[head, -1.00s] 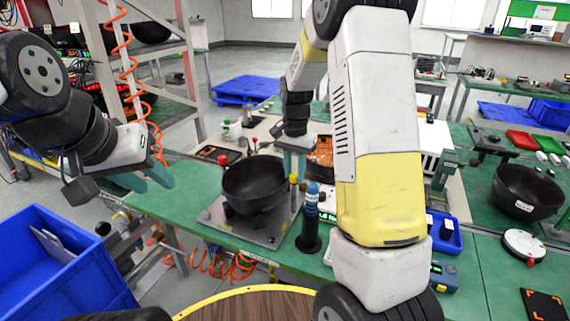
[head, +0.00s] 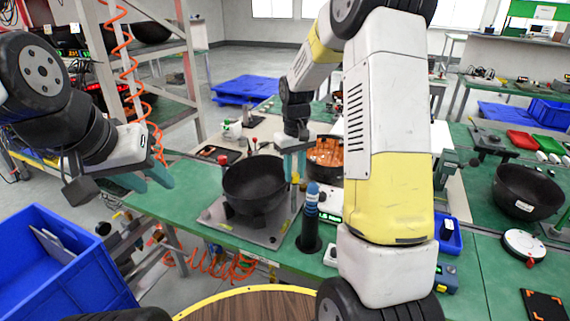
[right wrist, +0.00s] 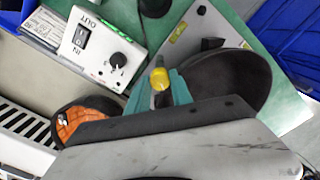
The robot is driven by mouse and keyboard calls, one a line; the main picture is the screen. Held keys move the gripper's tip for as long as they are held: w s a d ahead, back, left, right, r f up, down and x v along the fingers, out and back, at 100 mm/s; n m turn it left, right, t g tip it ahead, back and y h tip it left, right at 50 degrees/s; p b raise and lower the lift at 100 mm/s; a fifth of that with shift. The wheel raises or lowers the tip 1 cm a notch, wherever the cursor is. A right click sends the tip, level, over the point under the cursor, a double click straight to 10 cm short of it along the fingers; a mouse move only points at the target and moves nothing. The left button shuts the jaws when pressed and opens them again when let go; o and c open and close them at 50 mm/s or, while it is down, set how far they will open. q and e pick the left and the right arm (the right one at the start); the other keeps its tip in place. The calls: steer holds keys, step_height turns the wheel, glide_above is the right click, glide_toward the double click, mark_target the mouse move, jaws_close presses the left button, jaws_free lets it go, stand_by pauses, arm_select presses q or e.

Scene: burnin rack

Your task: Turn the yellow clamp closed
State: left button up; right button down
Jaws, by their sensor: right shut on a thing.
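The yellow clamp (head: 295,183) stands at the right edge of the grey fixture plate (head: 219,216), beside the black bowl (head: 254,186). My right gripper (head: 294,167) reaches down over it and is shut on its upper part. In the right wrist view the clamp's yellow handle (right wrist: 159,78) shows between the teal fingers of the gripper (right wrist: 158,90). The lower part of the clamp is hidden there. My left gripper (head: 140,183) is open and empty, to the left of the bowl over the table edge.
A red-tipped clamp (head: 222,161) stands at the bowl's left. A dark post with a blue top (head: 311,215) stands close in front of my right gripper. An orange-filled round container (head: 325,152) and a control box (right wrist: 95,47) are nearby. A blue crate (head: 55,260) is lower left.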

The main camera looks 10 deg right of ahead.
mark_target(295, 174)
steer(key=shift+n, duration=2.2)
steer(key=c, duration=1.1)
jaws_free()
steer(key=shift+c, duration=0.2)
steer(key=shift+r, duration=0.1)
step_height(295, 174, up, 8)
steer(key=shift+f, duration=0.25)
steer(key=shift+r, duration=0.1)
